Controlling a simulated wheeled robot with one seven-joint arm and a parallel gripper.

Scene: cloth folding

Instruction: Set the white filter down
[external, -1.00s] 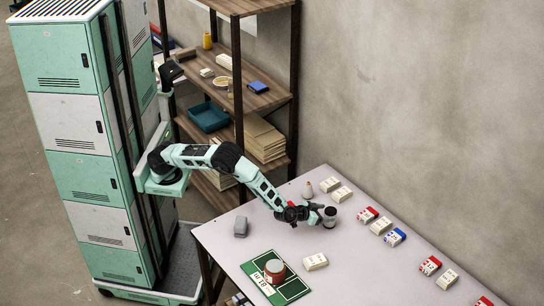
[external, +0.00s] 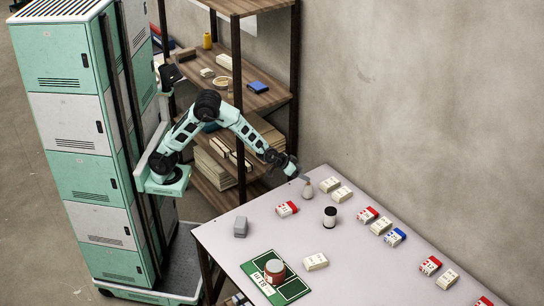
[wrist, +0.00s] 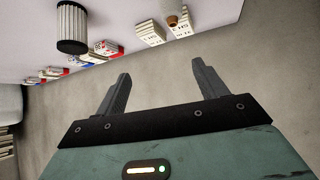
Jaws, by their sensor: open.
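The white filter (external: 330,218), a white cylinder with dark ends, stands upright on the pale table (external: 262,228). It also shows in the wrist view (wrist: 72,30), at the upper left, with its pleated side visible. My gripper (external: 303,178) is open and empty. It is apart from the filter, up and to its left in the external view, close to the small bottle. In the wrist view, my two fingers (wrist: 158,85) are spread with nothing between them.
A small bottle (external: 308,190) and white boxes (external: 342,194) stand near the wall. A red-and-white box (external: 287,208) lies left of the filter. A green mat (external: 292,289) carries a can (external: 275,271). A grey block (external: 240,227) is at the left. Bare table surrounds the filter.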

